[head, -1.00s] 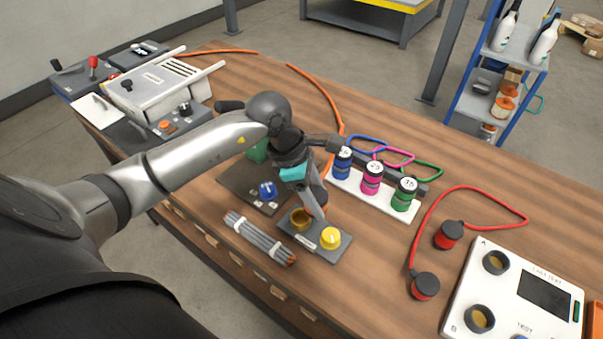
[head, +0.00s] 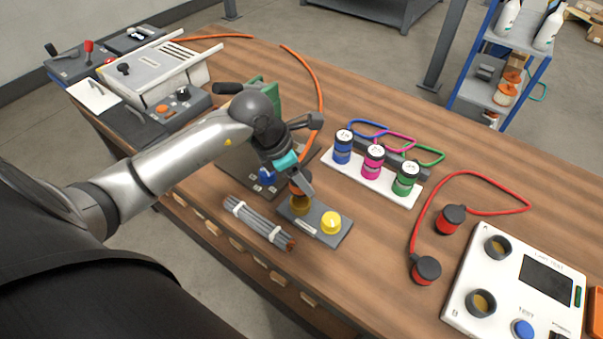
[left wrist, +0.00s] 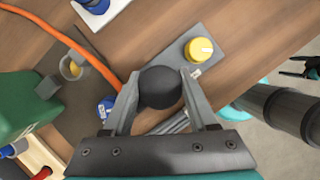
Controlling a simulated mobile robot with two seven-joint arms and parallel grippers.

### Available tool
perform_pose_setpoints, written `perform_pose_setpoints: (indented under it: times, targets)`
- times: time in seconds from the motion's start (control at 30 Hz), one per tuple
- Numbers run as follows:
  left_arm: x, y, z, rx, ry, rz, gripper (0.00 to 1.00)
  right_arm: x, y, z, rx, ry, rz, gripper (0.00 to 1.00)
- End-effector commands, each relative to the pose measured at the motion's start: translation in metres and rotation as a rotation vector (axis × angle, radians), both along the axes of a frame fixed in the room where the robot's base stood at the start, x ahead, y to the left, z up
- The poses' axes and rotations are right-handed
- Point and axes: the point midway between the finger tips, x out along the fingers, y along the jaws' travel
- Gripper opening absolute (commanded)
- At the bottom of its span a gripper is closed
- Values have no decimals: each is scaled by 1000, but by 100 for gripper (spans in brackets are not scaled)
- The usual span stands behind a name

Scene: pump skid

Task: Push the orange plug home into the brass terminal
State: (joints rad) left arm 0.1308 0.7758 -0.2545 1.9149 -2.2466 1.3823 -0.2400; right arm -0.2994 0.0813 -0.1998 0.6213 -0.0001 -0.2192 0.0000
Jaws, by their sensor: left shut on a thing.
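The brass terminal (head: 300,205) is a round ring on a small grey plate (head: 318,232), beside a yellow knob (head: 331,222). My left gripper (head: 303,186) is right over the terminal and shut on the orange plug (head: 296,188). The plug stands at the terminal's mouth; how deep it sits is hidden by the fingers. In the left wrist view the plug's dark round end (left wrist: 160,87) is between the two fingers, covering the terminal. The yellow knob (left wrist: 199,50) shows beyond it. A dark pronged shape (left wrist: 300,68) at the right edge may be my right gripper; its state is unclear.
An orange cable (head: 318,95) curves over the bench behind my left arm. A grey cable bundle (head: 258,222) lies in front of the plate. A white rack with blue, magenta and green plugs (head: 373,160) stands to the right. The cable tester (head: 510,290) is at the lower right.

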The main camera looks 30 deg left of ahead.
Motion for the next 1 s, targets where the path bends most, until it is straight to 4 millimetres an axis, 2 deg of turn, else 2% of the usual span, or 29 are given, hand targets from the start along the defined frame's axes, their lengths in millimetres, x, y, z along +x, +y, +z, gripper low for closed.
perform_pose_setpoints:
  times: [0.03, 0.17, 0.3, 1.0]
  targets:
    - [0, 0, -9, -1, -1, 1, 0, 0, 0, -8, 0, 0, 0, 82]
    - [0, 0, -22, 0, 0, -1, 0, 0, 0, -18, 1, 0, 0, 82]
    - [0, 0, -16, 1, -1, -1, 0, 0, 1, -13, 1, 1, 0, 82]
    - [0, 0, -16, 1, 0, -2, 0, -1, 2, -14, 2, 2, -1, 82]
